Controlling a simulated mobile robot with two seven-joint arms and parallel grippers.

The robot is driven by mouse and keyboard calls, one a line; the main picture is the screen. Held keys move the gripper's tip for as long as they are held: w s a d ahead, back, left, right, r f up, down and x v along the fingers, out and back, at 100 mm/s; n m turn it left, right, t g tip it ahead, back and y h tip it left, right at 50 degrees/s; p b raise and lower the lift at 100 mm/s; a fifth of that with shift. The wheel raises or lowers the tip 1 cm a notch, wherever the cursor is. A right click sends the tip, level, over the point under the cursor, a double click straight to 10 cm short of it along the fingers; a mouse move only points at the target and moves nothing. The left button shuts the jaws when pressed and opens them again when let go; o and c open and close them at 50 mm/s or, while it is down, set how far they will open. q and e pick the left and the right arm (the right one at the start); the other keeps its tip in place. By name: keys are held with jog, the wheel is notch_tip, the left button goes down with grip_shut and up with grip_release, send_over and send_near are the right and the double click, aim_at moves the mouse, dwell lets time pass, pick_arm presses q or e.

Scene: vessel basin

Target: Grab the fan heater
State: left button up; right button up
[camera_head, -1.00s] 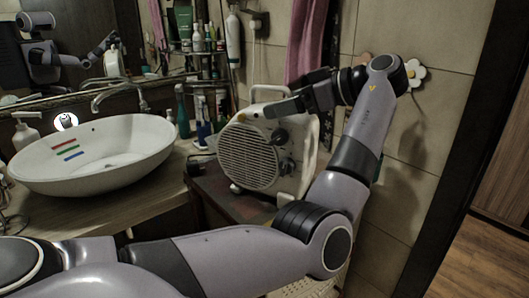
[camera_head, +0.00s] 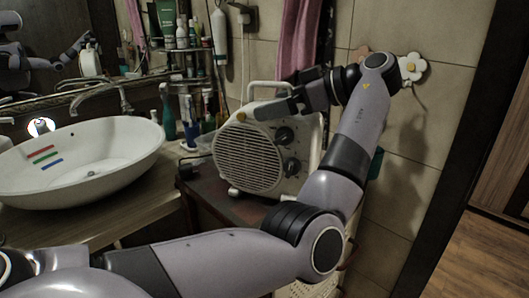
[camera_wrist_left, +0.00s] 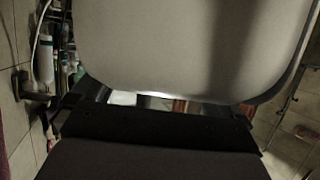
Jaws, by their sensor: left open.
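The fan heater (camera_head: 247,158) is a cream box with a round front grille, two dark knobs on its right side and a loop handle (camera_head: 268,84) on top. It stands upright on a dark reddish cabinet top. My left gripper (camera_head: 266,106) is open at the heater's upper front edge, just below the handle. One dark finger lies across the top front; contact is unclear. In the left wrist view a large pale panel of the heater (camera_wrist_left: 185,45) fills the upper middle, above the dark gripper body. My right gripper is not in view.
A white oval basin (camera_head: 75,165) with a faucet (camera_head: 98,98) is on the left. Bottles and brushes (camera_head: 190,115) crowd the shelf behind. A pink towel (camera_head: 298,40) hangs behind the heater. The tiled wall is close on the right.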

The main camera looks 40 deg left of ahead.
pick_arm(q)
jog(key=shift+a+f, duration=0.1)
jog(key=shift+a, duration=0.05)
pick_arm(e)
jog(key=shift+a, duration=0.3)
pick_arm(q)
jog(key=c, duration=1.7)
jog(key=shift+r, duration=0.3)
